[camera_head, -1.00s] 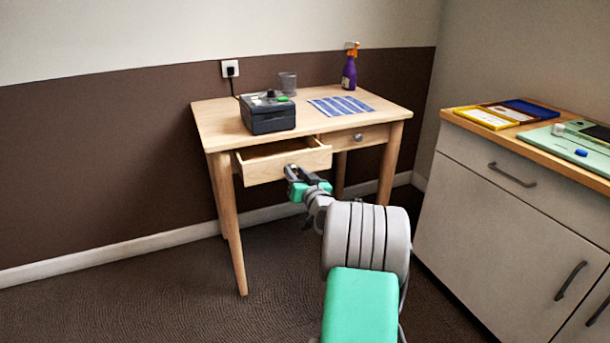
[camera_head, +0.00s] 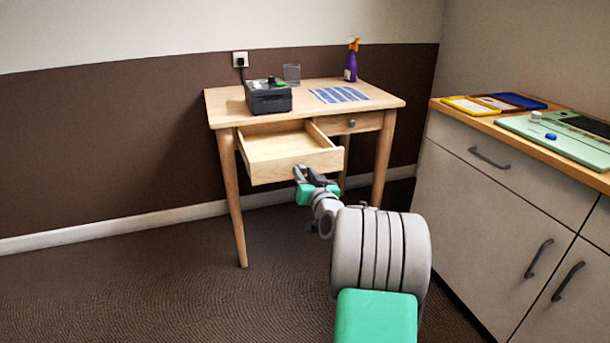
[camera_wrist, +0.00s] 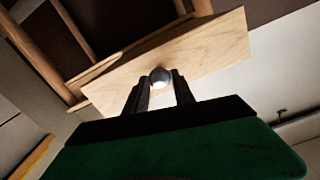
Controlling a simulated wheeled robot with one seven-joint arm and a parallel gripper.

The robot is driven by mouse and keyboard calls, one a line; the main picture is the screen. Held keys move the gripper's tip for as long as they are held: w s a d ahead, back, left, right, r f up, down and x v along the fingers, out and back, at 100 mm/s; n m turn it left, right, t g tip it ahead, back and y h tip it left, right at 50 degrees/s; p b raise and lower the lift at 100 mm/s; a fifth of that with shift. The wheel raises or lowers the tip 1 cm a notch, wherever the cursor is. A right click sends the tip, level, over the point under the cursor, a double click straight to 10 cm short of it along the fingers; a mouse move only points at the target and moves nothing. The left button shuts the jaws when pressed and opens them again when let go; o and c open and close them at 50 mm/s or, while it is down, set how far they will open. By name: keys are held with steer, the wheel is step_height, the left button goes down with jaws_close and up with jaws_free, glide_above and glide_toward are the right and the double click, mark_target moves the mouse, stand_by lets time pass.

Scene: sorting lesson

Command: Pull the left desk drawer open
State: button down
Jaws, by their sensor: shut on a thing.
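The left desk drawer (camera_head: 292,164) is pulled well out of the wooden desk (camera_head: 222,112), and its inside looks empty. My gripper (camera_head: 301,175) is at the middle of the drawer's front. In the wrist view the drawer front (camera_wrist: 205,50) fills the upper middle, and my gripper (camera_wrist: 160,88) is shut on the round metal drawer knob (camera_wrist: 159,77), one finger on each side. In the head view the knob is hidden by my gripper. The right desk drawer (camera_head: 362,122) is shut.
A cabinet (camera_head: 500,195) with trays on top stands at the right. The floor left of the desk is clear.

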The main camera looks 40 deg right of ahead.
steer(key=c, duration=1.1)
jaws_free()
steer(key=shift+o, duration=0.2)
steer(key=p+v, duration=0.1)
steer(key=v, duration=0.6)
steer(key=shift+s+p, duration=0.3)
steer(key=shift+s, duration=0.05)
steer(key=shift+a, duration=0.1)
